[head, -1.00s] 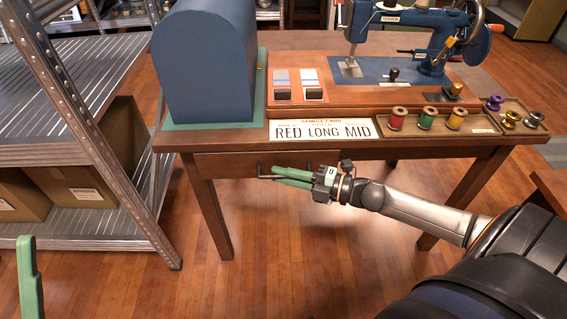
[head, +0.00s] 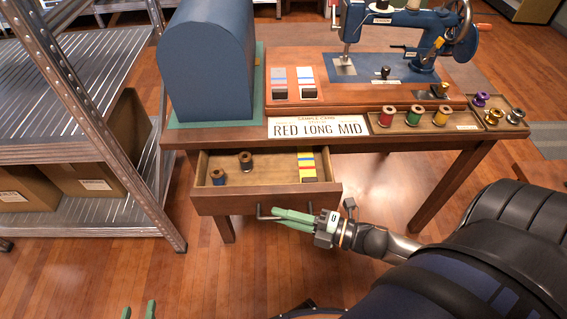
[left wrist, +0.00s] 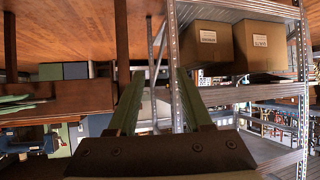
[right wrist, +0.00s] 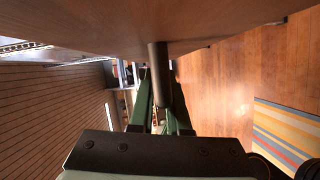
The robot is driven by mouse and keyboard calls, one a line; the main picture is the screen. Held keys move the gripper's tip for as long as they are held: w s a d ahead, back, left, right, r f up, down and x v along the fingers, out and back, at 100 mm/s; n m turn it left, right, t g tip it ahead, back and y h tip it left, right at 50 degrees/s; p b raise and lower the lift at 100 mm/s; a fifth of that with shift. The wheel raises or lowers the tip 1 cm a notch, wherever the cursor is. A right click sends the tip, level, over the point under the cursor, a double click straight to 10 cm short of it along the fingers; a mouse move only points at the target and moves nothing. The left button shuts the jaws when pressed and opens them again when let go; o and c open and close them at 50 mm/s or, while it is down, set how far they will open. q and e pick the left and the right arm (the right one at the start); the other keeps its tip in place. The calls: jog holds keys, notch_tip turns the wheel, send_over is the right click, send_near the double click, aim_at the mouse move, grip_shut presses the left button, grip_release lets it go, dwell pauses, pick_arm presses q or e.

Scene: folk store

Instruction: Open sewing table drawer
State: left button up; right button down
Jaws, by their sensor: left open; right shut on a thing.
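The wooden sewing table (head: 400,150) stands ahead with its drawer (head: 240,203) pulled out toward me in the head view. Inside the drawer are a blue spool (head: 218,176), a dark spool (head: 246,161) and a striped, coloured card or block (head: 307,165). My right gripper (head: 283,214) is shut on the dark bar handle (head: 264,214) at the drawer front; the handle also shows between its fingers in the right wrist view (right wrist: 160,75). My left gripper (head: 138,311) shows only its green fingertips at the bottom edge, open and empty; it also shows in the left wrist view (left wrist: 157,100).
A metal shelf (head: 80,120) with cardboard boxes stands close at left. The floor before the drawer is clear.

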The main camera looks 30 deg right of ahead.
pick_arm(q)
jog(key=shift+s+d+f+n+g+p, duration=0.15)
jog(key=shift+s+f+g+p, duration=0.3)
jog(key=shift+s+f, duration=0.45)
jog(key=shift+s+f+n+g+p, duration=0.15)
jog(key=shift+s+f+g+p, duration=0.05)
jog(key=shift+s+f+g, duration=0.55)
pick_arm(e)
jog(key=shift+s+a, duration=0.55)
jog(key=shift+s, duration=0.3)
jog(key=shift+s+a, duration=0.5)
jog(key=shift+s, duration=0.3)
pick_arm(q)
jog(key=shift+s+f, duration=0.1)
pick_arm(e)
jog(key=c, duration=0.9)
grip_release()
jog(key=shift+s+d, duration=0.1)
